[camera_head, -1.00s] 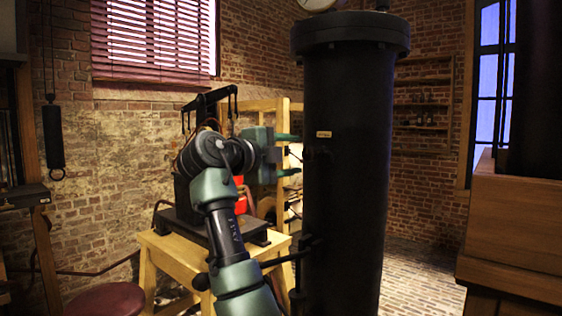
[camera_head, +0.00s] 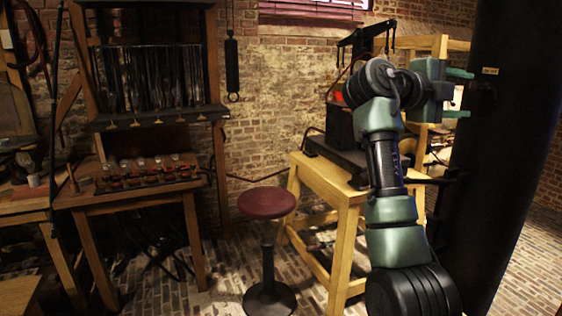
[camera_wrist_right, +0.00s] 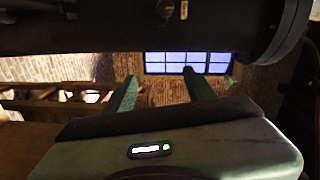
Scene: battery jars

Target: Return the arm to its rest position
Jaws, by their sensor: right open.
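My right arm rises from the bottom right of the head view. Its green right gripper (camera_head: 458,93) points to the right, with two fingers apart and nothing between them. The fingers point toward the tall black cylinder (camera_head: 518,130); I cannot tell how close they are to it. In the right wrist view the same open, empty fingers (camera_wrist_right: 158,92) show, with the black cylinder (camera_wrist_right: 120,28) lying across the top of the picture. My left gripper is in none of the views.
A wooden stand (camera_head: 345,195) with black apparatus is behind my arm. A round red stool (camera_head: 267,203) stands left of it. A workbench (camera_head: 150,198) with small jars is at the left. Brick floor (camera_head: 225,270) is open between them.

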